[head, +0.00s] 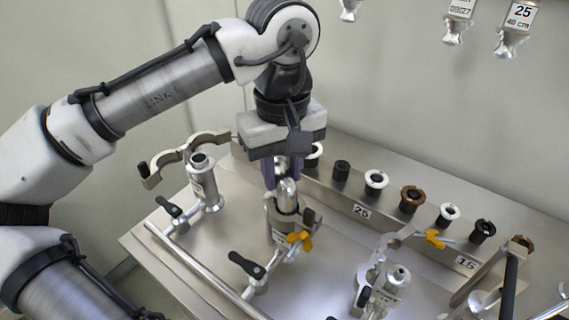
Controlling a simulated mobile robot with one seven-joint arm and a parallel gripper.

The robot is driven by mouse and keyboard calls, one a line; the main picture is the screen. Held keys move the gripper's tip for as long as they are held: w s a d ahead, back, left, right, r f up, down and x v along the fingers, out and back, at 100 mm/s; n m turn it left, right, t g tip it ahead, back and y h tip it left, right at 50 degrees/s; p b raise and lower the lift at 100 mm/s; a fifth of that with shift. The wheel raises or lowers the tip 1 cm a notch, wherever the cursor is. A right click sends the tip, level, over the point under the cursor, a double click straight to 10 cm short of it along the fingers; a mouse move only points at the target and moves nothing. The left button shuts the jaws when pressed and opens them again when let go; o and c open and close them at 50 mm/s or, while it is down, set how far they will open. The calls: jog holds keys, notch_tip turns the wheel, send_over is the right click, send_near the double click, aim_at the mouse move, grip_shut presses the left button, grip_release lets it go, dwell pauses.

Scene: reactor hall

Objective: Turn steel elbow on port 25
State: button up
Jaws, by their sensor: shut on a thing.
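My gripper (283,180) points straight down at the middle of the bench. Its dark purple fingers are shut on a shiny steel elbow (287,197). The elbow sits at the mouth of an upright port with a clamp around it and a yellow wing nut (300,240) at its side. The fingers and the gripper body hide the elbow's upper part, so I cannot tell which way it faces. A plate reading 25 (361,211) is on the rail to the right of this port.
An open clamp (185,153) stands on another port to the left. Black-handled valves (247,265) are in front. Several dark, white and brown-ringed sockets (411,198) line the rear rail. More ports stand at right. Steel fittings with tags, one reading 25 (521,13), hang at upper right.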

jog(key=shift+n, duration=0.3)
jog(key=shift+s+a+n+p, duration=0.1)
jog(key=shift+n+p, duration=0.05)
jog(key=shift+n, duration=0.5)
jog(key=shift+a+n+p, duration=0.1)
jog(key=shift+n+p, duration=0.05)
jog(key=shift+n, duration=0.5)
jog(key=shift+s+n, duration=0.15)
jog(key=shift+n, duration=0.75)
jog(key=o, duration=0.8)
jog(key=shift+a, duration=0.1)
